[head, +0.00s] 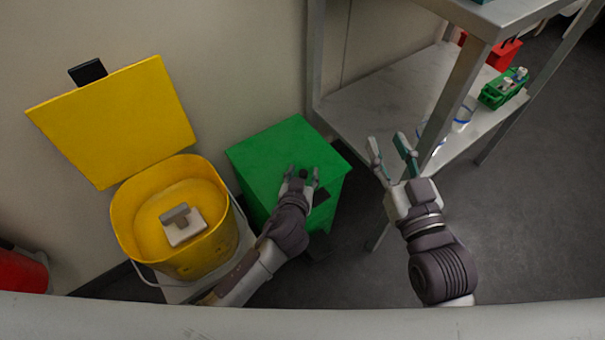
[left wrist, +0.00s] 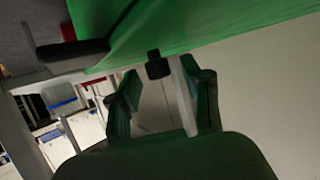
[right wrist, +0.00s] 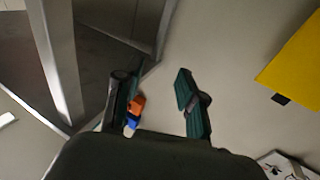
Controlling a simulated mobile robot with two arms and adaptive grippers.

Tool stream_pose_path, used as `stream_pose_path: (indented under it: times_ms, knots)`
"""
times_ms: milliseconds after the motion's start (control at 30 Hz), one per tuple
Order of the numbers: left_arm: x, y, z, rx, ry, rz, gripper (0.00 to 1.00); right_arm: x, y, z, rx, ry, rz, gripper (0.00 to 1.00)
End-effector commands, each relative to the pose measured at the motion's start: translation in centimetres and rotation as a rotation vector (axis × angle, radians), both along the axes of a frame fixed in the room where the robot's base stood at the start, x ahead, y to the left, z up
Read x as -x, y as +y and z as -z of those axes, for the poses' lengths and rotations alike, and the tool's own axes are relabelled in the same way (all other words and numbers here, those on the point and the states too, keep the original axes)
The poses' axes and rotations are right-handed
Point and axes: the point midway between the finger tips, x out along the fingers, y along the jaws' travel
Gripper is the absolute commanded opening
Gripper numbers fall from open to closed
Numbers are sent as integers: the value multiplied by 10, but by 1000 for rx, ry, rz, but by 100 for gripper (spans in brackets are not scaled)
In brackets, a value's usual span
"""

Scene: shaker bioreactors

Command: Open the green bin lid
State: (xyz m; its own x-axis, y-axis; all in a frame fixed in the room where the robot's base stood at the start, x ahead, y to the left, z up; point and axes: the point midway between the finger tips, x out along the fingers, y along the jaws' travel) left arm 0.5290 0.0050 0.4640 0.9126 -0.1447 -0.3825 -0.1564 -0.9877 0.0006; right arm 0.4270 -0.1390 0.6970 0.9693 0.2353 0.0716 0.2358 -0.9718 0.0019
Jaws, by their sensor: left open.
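The green bin (head: 275,150) stands against the wall beside the metal shelf, and its flat green lid looks shut. My left gripper (head: 303,178) is over the lid's front part, with its fingers apart on either side of a small black knob. In the left wrist view the black knob (left wrist: 157,66) shows near the open fingertips (left wrist: 155,85), by the green lid (left wrist: 220,22). I cannot tell whether the fingers touch it. My right gripper (head: 391,152) is open and empty in front of the shelf; its spread fingers also show in the right wrist view (right wrist: 155,85).
A yellow bin (head: 128,222) with its lid raised stands left of the green bin and holds a grey-and-white object (head: 183,226). A metal shelf (head: 375,95) on the right carries a green crate (head: 497,92) and a red container. A red bin (head: 20,272) is at far left.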

Motion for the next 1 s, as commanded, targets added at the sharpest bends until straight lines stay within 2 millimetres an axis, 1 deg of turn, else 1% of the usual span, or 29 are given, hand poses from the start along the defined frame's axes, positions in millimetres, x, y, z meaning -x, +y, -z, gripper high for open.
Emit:
stream_pose_path:
  times_ms: [33,67,100,333,767,933,1000]
  knots:
    - [0,0,0,0,0,0,49,0,0,0,0,0,0,40]
    - [0,0,0,0,0,0,46,0,0,0,0,1,0,40]
    - [0,0,0,0,0,0,39,0,0,0,0,1,0,40]
    - [0,0,0,0,0,0,1,0,0,0,0,1,0,40]
    - [0,0,-1,1,2,0,0,0,0,0,2,10,0,40]
    - [-4,1,-5,8,12,-1,0,2,-5,22,34,132,9,40]
    - [-7,1,-7,12,19,-1,0,5,-7,34,53,206,15,40]
